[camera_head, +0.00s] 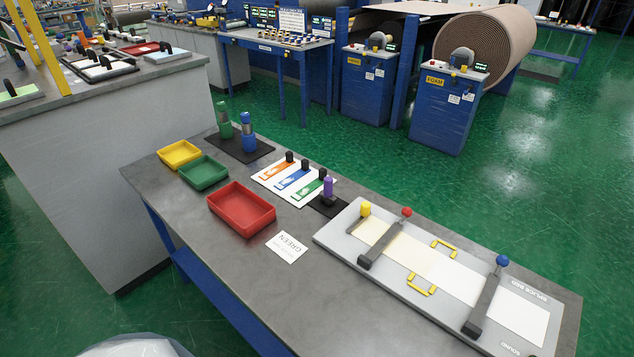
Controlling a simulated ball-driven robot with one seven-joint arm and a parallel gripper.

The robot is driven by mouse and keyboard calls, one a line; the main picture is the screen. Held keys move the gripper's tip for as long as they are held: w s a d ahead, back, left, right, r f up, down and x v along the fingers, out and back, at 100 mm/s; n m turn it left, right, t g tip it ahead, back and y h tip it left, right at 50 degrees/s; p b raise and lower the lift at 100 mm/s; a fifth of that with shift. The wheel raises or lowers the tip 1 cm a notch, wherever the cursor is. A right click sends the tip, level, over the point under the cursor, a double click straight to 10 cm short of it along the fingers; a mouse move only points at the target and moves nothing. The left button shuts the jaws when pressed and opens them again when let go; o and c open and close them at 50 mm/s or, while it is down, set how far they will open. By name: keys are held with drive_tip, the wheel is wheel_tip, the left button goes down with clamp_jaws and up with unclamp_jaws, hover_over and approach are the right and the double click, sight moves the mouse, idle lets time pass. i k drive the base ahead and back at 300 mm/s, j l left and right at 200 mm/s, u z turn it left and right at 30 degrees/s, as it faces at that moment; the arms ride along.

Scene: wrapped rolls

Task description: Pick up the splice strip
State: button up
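Three strips lie side by side on a white board (294,201) on the grey workbench: an orange strip (277,171), a blue strip (292,180) and a green strip (308,189). Each has a black upright knob at its far end. They look like the splice strips. A white card (287,247) reading "GREEN" lies in front of the board; its smaller print is unreadable. The splice bed (330,236) lies at the right of the bench, with a pale sheet under two dark clamp bars, one red-knobbed (406,212) and one blue-knobbed (502,261). My gripper is not in view.
Red (242,227), green (204,185) and yellow (180,165) trays stand left of the strips. Green and blue bottle-like tools (248,139) stand on a black mat behind. A purple-handled tool (327,187) stands close right of the strips. The bench's front left is bare.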

sight(309, 188)
drive_tip(key=i+l+u, duration=0.2)
drive_tip(key=l, duration=0.55)
drive_tip(key=i+l+u, duration=0.2)
drive_tip(key=l, duration=0.55)
drive_tip(key=l+u, duration=0.25)
drive_tip(key=l, duration=0.55)
drive_tip(key=i+l+u, duration=0.2)
drive_tip(key=l, duration=0.7)
drive_tip(key=i+l+u, duration=0.25)
drive_tip(key=l, duration=0.6)
drive_tip(key=l+u, duration=0.2)
drive_tip(key=l, duration=0.7)
drive_tip(key=i+l+u, duration=0.15)
drive_tip(key=l, duration=0.3)
drive_tip(key=i+l+u, duration=0.15)
drive_tip(key=l, duration=0.35)
drive_tip(key=l+u, duration=0.1)
drive_tip(key=l, duration=0.4)
drive_tip(key=i+l+u, duration=0.15)
drive_tip(key=l, duration=0.35)
drive_tip(key=i+l+u, duration=0.45)
drive_tip(key=i+l, duration=0.5)
